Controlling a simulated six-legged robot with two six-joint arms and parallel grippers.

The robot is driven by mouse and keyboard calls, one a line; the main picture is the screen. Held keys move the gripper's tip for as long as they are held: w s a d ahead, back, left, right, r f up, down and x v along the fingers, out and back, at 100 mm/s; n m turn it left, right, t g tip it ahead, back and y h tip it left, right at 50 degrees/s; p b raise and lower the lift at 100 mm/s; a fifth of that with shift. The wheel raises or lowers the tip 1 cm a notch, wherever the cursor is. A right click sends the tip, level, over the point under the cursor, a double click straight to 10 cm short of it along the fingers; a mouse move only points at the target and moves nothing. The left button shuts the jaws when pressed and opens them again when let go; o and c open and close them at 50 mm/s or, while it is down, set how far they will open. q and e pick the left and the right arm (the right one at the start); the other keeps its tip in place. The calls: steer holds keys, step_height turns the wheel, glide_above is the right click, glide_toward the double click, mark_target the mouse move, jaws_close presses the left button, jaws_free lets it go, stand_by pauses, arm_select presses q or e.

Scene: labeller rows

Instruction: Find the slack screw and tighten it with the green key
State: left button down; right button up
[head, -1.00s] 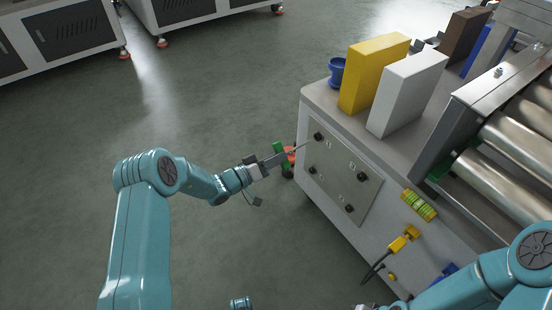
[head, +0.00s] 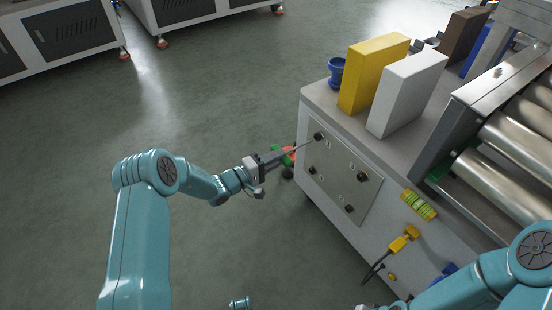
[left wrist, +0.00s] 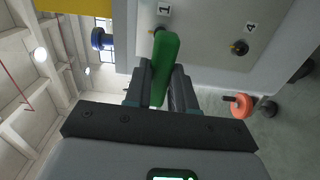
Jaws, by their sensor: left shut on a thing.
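My left gripper (head: 274,158) is shut on the green key, level with the panel's left edge. The green key (left wrist: 165,68) stands up between the fingers in the left wrist view. In the head view its thin shaft reaches the top screw (head: 318,136) of the grey panel (head: 337,192), and the tip appears to meet it. Other dark screws sit at the left (head: 312,170), right (head: 361,177) and bottom (head: 349,208). The left wrist view shows labels 1 and 4; the key partly hides the screw by label 1. I cannot tell which screw is slack. My right gripper is out of view.
The panel is on a pale cabinet. A yellow block (head: 372,74), a white block (head: 407,92) and a blue cup (head: 336,73) stand on top, beside metal rollers (head: 505,178). A yellow plug with a cable (head: 404,239) is on its front. Floor at left is clear.

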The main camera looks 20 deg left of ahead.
arm_select(q)
steer(key=n, duration=0.9)
steer(key=shift+r, duration=0.1)
steer(key=shift+a+n, duration=0.1)
steer(key=shift+n, duration=4.4)
